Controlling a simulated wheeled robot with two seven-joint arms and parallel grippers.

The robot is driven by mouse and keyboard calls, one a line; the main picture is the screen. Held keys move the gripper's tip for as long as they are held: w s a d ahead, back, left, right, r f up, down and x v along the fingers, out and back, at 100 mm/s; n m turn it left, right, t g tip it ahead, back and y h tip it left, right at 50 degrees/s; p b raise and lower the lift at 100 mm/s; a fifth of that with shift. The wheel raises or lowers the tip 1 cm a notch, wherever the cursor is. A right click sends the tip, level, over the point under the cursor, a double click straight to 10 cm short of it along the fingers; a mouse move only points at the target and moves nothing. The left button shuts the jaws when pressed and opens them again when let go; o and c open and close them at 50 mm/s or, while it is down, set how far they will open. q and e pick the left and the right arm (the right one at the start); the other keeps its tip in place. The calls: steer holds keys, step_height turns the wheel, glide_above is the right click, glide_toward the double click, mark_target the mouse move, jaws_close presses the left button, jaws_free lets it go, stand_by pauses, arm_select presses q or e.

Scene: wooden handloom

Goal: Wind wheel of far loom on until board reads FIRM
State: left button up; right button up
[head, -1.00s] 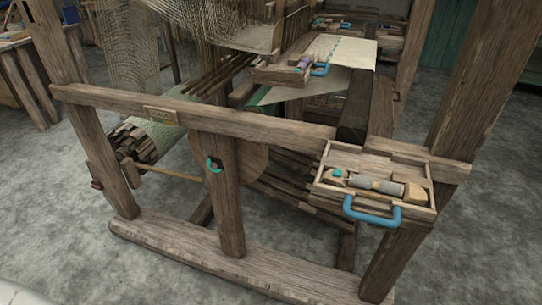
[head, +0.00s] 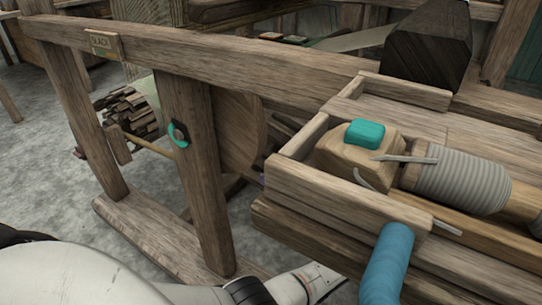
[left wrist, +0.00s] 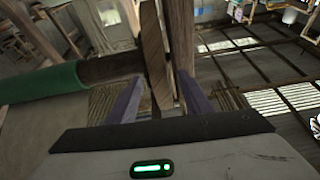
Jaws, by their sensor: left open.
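The small board (head: 104,44) on the loom's top rail reads SLACK in the head view. A round wooden wheel (head: 240,125) stands behind the post below the rail, partly hidden by the post and the tray. My right gripper is not in view.
A green roll (left wrist: 40,83) on a dark shaft shows in the left wrist view.

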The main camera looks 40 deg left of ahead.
mark_target(259, 154)
arm_select(q)
steer(key=shift+n, duration=0.4)
steer(key=x, duration=0.9)
steer(key=shift+w+a+r, duration=0.2)
steer(key=shift+a+r, duration=0.05)
steer(key=shift+r, duration=0.3)
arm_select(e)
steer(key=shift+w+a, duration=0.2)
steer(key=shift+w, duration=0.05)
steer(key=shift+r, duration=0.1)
